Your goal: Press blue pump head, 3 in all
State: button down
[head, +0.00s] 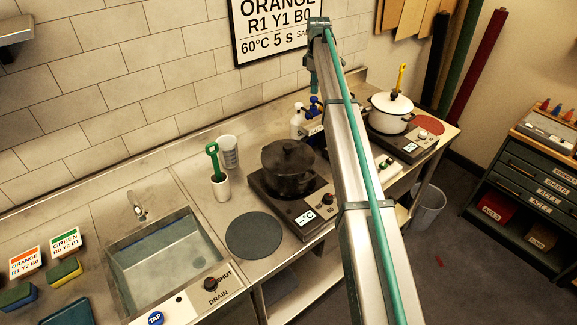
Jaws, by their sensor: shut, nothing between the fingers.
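My arm hides part of this group. My gripper (313,88) points down close above the blue pump heads, shut and empty. It is small in the picture, and I cannot tell whether it touches a pump head.
A dark pot (288,167) on a hotplate stands in front of the bottles. A white pot (391,112) with a yellow-handled tool is to the right. A beaker (229,152), a cup with a green tool (220,186) and a sink (168,262) are left.

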jog(key=shift+r, duration=0.15)
notch_tip(320, 180, up, 6)
jog(key=shift+f+p, duration=0.1)
jog(key=shift+p, duration=1.15)
